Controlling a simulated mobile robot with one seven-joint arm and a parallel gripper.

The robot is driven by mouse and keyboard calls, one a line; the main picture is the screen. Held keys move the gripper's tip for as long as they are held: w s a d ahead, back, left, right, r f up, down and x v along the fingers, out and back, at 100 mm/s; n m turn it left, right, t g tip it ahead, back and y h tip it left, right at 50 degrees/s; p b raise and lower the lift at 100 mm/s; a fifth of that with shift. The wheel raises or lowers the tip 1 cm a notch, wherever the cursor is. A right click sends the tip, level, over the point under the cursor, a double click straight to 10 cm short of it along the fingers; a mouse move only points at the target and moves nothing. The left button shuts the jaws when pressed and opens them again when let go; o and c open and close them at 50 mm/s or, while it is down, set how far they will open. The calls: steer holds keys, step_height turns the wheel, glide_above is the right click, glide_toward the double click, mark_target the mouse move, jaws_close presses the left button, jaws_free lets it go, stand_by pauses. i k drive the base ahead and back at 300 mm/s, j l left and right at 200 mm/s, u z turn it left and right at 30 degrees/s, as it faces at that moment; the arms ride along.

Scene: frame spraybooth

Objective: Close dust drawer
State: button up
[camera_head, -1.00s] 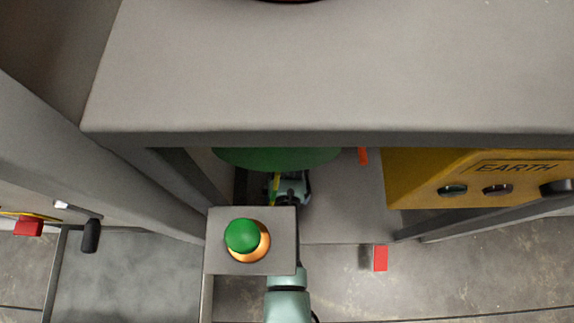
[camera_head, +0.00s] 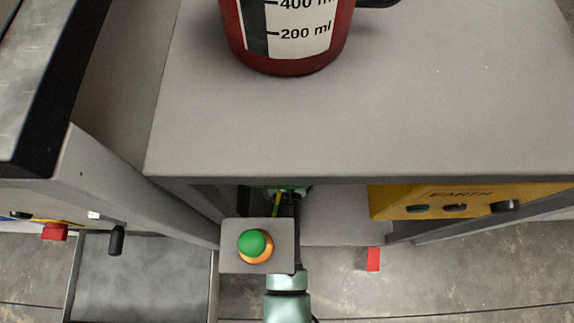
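A grey, shallow, open-topped tray (camera_head: 145,285) with a thin rim shows at the lower left, low down below the left cabinet; it may be the dust drawer, but I cannot be sure. My pale green arm comes up from the bottom centre, right of this tray, and passes behind a grey button box. My gripper (camera_head: 286,202) is in the dark space under the front edge of the worktop. It is small and partly covered by the box and the worktop. I cannot make out its fingers or whether it holds anything.
The grey button box (camera_head: 230,232) with a green button stands close to my arm. The worktop (camera_head: 430,110) overhangs it and carries a red measuring jug (camera_head: 305,60). A yellow EARTH box (camera_head: 480,200) is at the right. A black handle (camera_head: 116,240) projects at the left. Floor is open at lower right.

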mark_target(157, 277)
steer(key=k+l, duration=0.3)
steer(key=k, duration=0.15)
steer(key=k+l, duration=0.3)
steer(key=k, duration=0.15)
steer(key=k+l, duration=0.3)
steer(key=k, duration=0.2)
